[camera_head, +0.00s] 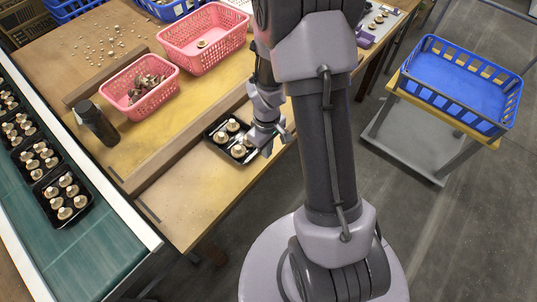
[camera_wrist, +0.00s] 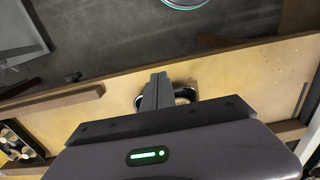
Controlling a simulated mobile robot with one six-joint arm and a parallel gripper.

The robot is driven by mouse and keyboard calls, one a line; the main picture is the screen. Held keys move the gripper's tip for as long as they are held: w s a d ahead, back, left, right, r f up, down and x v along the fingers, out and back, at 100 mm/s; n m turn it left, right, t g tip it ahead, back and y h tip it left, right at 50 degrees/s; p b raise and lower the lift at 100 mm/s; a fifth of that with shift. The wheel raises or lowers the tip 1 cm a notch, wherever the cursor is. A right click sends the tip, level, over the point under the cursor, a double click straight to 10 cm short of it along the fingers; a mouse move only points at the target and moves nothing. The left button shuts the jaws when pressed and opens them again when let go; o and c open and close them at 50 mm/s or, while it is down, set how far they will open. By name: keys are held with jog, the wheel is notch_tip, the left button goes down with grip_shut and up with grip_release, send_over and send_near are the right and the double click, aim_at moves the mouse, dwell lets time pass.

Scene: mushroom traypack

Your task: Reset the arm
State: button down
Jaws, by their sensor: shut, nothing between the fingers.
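My gripper (camera_head: 270,140) is over the front part of the wooden table, at the right side of a black tray (camera_head: 216,146) of mushrooms, and covers part of it. In the wrist view my gripper (camera_wrist: 157,84) has its fingers together with nothing between them. Mushrooms (camera_head: 233,126) stand in the tray. In the wrist view, a dark rounded thing shows on both sides of the fingers, mostly hidden; I cannot tell what it is.
A green conveyor (camera_head: 95,250) at left carries filled trays. A blue crate (camera_head: 459,84) sits on a cart at right. A wooden strip (camera_head: 165,158) crosses the table.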

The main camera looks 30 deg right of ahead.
jog(key=s+a+r+m+t, duration=0.2)
jog(key=a+r, duration=0.2)
jog(key=r, duration=0.7)
jog(key=s+a+r+m+t, duration=0.1)
jog(key=a+r+m, duration=0.15)
jog(key=r, duration=0.85)
jog(key=s+a+r+m+t+y, duration=0.2)
jog(key=s+a+r+m, duration=0.2)
jog(key=s+a+r, duration=0.3)
jog(key=s+r, duration=0.1)
jog(key=s, duration=0.2)
jog(key=shift+s+r+t, duration=0.15)
jog(key=shift+r+t, duration=0.05)
jog(key=shift+t, duration=0.2)
